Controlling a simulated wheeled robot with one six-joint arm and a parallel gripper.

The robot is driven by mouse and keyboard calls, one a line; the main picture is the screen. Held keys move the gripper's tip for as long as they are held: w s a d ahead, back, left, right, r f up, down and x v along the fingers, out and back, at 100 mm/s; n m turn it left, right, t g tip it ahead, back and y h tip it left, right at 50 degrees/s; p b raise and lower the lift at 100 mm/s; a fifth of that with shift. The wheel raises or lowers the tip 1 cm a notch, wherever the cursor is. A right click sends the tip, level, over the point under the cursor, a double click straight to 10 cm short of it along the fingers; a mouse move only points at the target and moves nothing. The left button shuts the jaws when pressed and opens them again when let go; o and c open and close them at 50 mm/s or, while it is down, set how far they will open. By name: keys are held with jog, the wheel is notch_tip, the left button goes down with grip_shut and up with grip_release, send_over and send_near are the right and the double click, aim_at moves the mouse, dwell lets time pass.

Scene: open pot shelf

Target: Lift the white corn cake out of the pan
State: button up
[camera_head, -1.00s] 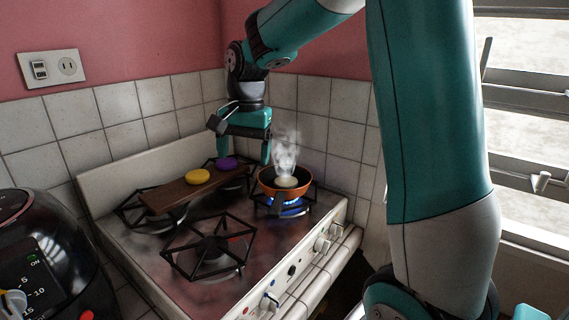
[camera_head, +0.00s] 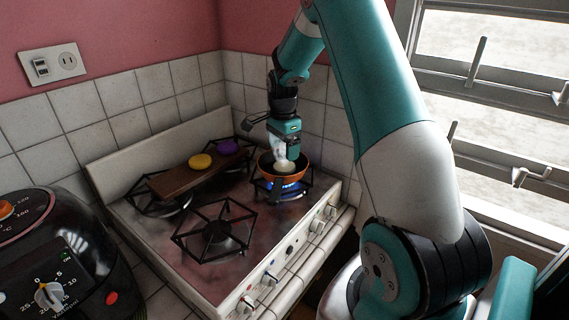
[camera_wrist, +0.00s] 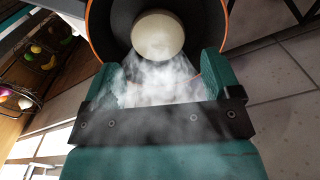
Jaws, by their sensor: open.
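The white corn cake (camera_head: 287,168) lies in the orange-rimmed dark pan (camera_head: 264,171) on the lit back right burner. In the wrist view the round, pale cake (camera_wrist: 158,35) sits inside the pan (camera_wrist: 110,18), just beyond my fingertips. My gripper (camera_head: 287,152) is over the pan, pointing down. In the wrist view my gripper (camera_wrist: 160,72) is open with nothing between its fingers. White steam rises between the fingers and blurs the space there. The gap between fingertips and cake is hard to judge.
A wooden board (camera_head: 176,184) on the stove bears a yellow cake (camera_head: 200,161) and a purple cake (camera_head: 228,146). Blue flame (camera_head: 291,186) burns under the pan. The tiled wall (camera_head: 318,115) is close behind. A black appliance (camera_head: 70,235) stands left. The front burner (camera_head: 215,232) is empty.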

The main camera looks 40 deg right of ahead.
aim_at(283, 165)
jog(key=shift+s+a+f+p, duration=0.1)
jog(key=shift+f+p, duration=0.7)
jog(key=shift+f, duration=0.65)
jog(key=shift+a+f+p, duration=0.1)
jog(key=shift+f+p, duration=0.65)
jog(key=shift+f, duration=0.65)
jog(key=c, duration=0.7)
